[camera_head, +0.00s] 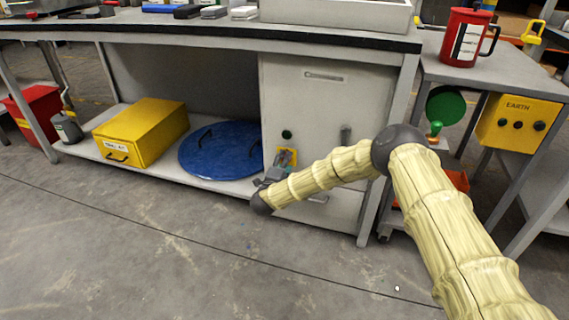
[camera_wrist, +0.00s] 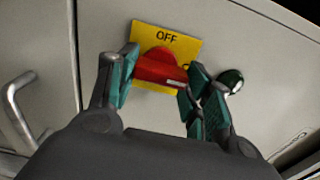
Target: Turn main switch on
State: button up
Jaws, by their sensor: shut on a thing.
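The main switch is a red rotary handle (camera_wrist: 160,68) on a yellow plate (camera_wrist: 172,38) marked OFF, fixed to the grey cabinet front. In the head view the yellow plate (camera_head: 287,156) shows low on the cabinet (camera_head: 320,100), and my arm partly covers the area. My gripper (camera_wrist: 155,85) has its teal-padded fingers on either side of the red handle and is shut on it. In the head view my gripper (camera_head: 275,172) is at the plate. The handle's lower part is partly hidden by the fingers.
A dark green round button (camera_wrist: 232,80) sits just right of the plate. A metal bar handle (camera_wrist: 18,108) is at the left. A blue round lid (camera_head: 220,150) and a yellow box (camera_head: 140,130) lie on the lower shelf. The floor in front is clear.

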jog(key=shift+f, duration=0.1)
jog(key=o, duration=1)
jog(key=shift+s, duration=0.15)
jog(key=v, duration=1.1)
jog(key=shift+s+a, duration=0.15)
jog(key=shift+s, duration=0.2)
